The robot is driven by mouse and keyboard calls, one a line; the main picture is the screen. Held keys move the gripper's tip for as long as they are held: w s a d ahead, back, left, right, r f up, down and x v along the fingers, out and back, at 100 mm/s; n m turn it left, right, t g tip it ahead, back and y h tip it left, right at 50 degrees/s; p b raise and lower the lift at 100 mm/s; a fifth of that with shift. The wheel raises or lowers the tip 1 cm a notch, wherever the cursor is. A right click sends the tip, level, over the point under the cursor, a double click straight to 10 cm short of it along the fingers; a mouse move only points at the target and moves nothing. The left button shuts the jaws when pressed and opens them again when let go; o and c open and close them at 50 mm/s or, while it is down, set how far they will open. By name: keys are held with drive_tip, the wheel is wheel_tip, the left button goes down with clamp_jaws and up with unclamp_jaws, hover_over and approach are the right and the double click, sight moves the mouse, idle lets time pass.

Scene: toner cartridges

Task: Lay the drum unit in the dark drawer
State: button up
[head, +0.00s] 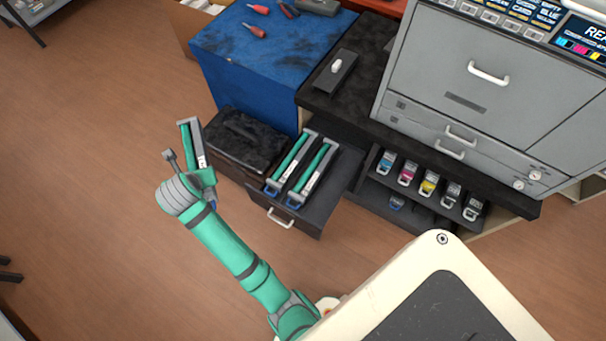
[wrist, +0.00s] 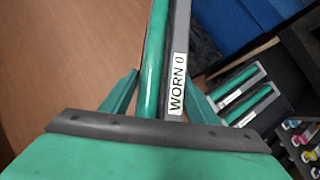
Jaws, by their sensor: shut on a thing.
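A drum unit (head: 187,140) with a green roller and a grey frame is in my gripper (head: 200,178), at the left of the head view over the floor. In the wrist view the drum unit (wrist: 180,50) stands out between the two green fingers of my gripper (wrist: 162,98), and its white label reads "WORN 0". The open dark drawer (head: 335,180) is right of my gripper, apart from it. Two similar green drum units lie side by side in the drawer, which also shows in the wrist view at right.
A black-topped box (head: 240,141) stands between my gripper and the drawer. A blue cabinet (head: 255,60) with red-handled tools is behind. A rack with several coloured cartridges (head: 428,187) is right of the drawer, under a grey printer (head: 490,80).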

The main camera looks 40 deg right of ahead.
drive_tip(key=s+d+f+m+g+h, duration=0.1)
drive_tip(key=s+d+f+m, duration=0.3)
drive_tip(key=d, duration=0.6)
drive_tip(key=s+d+m+g+h, duration=0.15)
drive_tip(key=s+d, duration=0.35)
drive_tip(key=d, duration=0.5)
drive_tip(key=s+d+f+m+g+h, duration=0.1)
drive_tip(key=s+d+f+m, duration=0.1)
drive_tip(key=s+d, duration=0.55)
drive_tip(key=s+d+f+m+g+h, duration=0.1)
drive_tip(key=s+d+f+m, duration=0.15)
drive_tip(key=s+d, duration=0.55)
drive_tip(key=w+a+f, duration=0.1)
drive_tip(key=w+f, duration=0.1)
drive_tip(key=w, duration=0.1)
drive_tip(key=w+a+f, duration=0.2)
drive_tip(key=w+f, duration=0.1)
drive_tip(key=w, duration=0.1)
drive_tip(key=w+a+f, duration=0.2)
drive_tip(key=w+f, duration=0.1)
drive_tip(key=w, duration=0.1)
drive_tip(key=shift+w+a+f, duration=0.1)
drive_tip(key=shift+w+f, duration=0.1)
drive_tip(key=shift+w, duration=0.05)
drive_tip(key=shift+w+a+f, duration=0.1)
drive_tip(key=shift+w+f, duration=0.05)
drive_tip(key=shift+f, duration=0.7)
drive_tip(key=shift+w+a+f, duration=0.1)
drive_tip(key=shift+w+f, duration=0.05)
drive_tip(key=shift+f, duration=0.7)
